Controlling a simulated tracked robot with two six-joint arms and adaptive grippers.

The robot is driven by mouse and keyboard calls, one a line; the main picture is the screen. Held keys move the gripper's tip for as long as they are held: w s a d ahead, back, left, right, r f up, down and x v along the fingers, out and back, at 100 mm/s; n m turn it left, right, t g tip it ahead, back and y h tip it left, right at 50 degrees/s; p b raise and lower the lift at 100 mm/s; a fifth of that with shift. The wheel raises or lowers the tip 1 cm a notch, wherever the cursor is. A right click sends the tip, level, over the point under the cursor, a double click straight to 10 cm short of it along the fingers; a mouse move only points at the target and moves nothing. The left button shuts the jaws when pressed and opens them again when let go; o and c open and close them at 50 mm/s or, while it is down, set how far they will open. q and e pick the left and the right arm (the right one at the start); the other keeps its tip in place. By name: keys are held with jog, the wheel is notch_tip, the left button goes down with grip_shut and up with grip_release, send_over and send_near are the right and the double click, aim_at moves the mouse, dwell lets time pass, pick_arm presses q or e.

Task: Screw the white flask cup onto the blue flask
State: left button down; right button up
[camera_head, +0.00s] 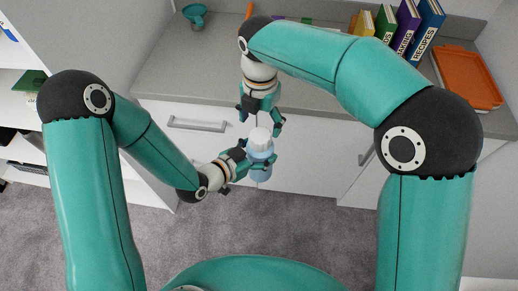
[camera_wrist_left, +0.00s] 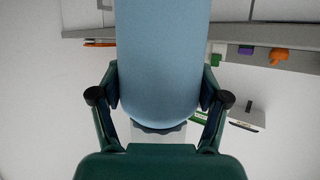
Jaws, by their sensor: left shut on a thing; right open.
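The blue flask (camera_head: 261,173) is in front of the drawers, below counter height in the head view. My left gripper (camera_head: 255,162) is shut around its body, which also fills the upper middle of the left wrist view (camera_wrist_left: 163,60). The white flask cup (camera_head: 260,137) is at the flask's upper end. I cannot tell whether it is threaded on or only resting there. My right gripper (camera_head: 261,118) is open just above the cup, its fingers spread to either side. A small gap seems to lie between them and the cup.
Behind is a grey counter (camera_head: 185,75) over white drawers (camera_head: 185,108). On it are a teal funnel-like item (camera_head: 195,15), several books (camera_head: 407,25) and an orange tray (camera_head: 467,75). White shelves (camera_head: 20,80) stand at left. The carpet (camera_head: 225,230) below is clear.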

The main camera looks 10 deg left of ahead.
aim_at(260, 135)
jog(key=shift+f, duration=3.15)
jog(key=shift+c, duration=0.3)
